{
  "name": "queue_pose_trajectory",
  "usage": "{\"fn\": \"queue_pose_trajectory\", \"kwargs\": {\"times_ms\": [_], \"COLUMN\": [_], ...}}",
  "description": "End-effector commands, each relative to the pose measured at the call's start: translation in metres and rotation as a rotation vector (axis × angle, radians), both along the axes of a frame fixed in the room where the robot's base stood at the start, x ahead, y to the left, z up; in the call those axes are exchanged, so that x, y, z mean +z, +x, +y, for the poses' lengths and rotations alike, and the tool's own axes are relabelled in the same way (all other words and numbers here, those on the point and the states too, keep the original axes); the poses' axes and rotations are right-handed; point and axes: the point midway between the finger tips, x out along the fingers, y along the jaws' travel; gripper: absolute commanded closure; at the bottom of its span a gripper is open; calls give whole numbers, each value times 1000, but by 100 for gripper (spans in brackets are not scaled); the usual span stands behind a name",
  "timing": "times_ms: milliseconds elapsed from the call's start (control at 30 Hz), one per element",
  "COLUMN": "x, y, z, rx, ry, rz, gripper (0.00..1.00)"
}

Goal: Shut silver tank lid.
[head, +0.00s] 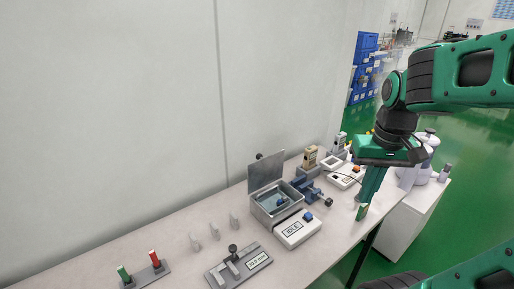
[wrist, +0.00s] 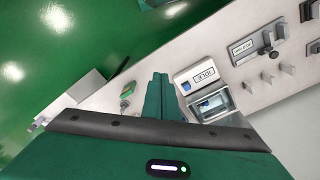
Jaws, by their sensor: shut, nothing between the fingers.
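The silver tank (head: 272,210) stands on the bench with its grey lid (head: 266,171) raised, standing about upright at the back edge. The tank's open inside shows a small blue item. In the wrist view the tank (wrist: 211,104) lies right of the fingers, and the lid is partly hidden by my gripper body. My green gripper (head: 368,198) points down to the right of the tank, apart from it, near the bench's front edge. Its fingers, also in the wrist view (wrist: 157,95), are shut and empty.
A white box marked IDLE (head: 297,230) with a blue button sits in front of the tank. A blue vise (head: 308,189) is just right of it. A gauge plate (head: 238,268) lies at front left.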

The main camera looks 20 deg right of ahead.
Motion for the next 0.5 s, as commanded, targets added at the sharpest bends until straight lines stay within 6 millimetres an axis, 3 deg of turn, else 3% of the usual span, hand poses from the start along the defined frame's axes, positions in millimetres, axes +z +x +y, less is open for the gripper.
{"fn": "queue_pose_trajectory", "kwargs": {"times_ms": [33, 100, 300, 400, 500], "x": [8, 21, 47, 53, 57], "y": [35, 85, 219, 268, 301], "z": [5, 15, 74, 107, 136], "rx": [67, 165, 442, 551, 631], "ry": [-10, -21, -38, -38, -35], "rz": [-25, -72, -207, -262, -304], "gripper": [100, 100, 100, 100, 100]}}
